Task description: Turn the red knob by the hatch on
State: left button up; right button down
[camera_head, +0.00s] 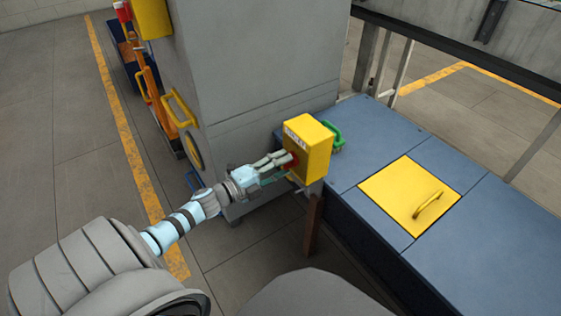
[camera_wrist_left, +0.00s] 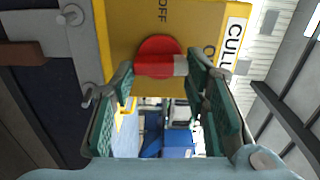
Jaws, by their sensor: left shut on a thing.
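The red knob (camera_head: 291,160) sits on the side face of a yellow box (camera_head: 318,152) on a post by the yellow hatch (camera_head: 400,200). My left gripper (camera_head: 281,164) reaches the box from the left and is shut on the knob. In the left wrist view the knob (camera_wrist_left: 156,52) lies between the two green-padded fingers (camera_wrist_left: 161,70). The white tip of its bar points right in that view, towards a partly hidden label beginning with O. The OFF label is above the knob there. My right gripper is not in view.
A green handle (camera_head: 333,136) is just behind the box. The hatch with its yellow handle (camera_head: 428,204) is set in a blue deck (camera_head: 375,125). A grey column (camera_head: 255,75) stands behind my left arm. Open floor lies to the left.

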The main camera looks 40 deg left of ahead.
pick_arm(q)
jog(key=shift+m, duration=0.4)
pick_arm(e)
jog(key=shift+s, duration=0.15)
pick_arm(q)
jog(key=o, duration=1.1)
jog(key=shift+o, duration=0.2)
jog(key=v, duration=1.2)
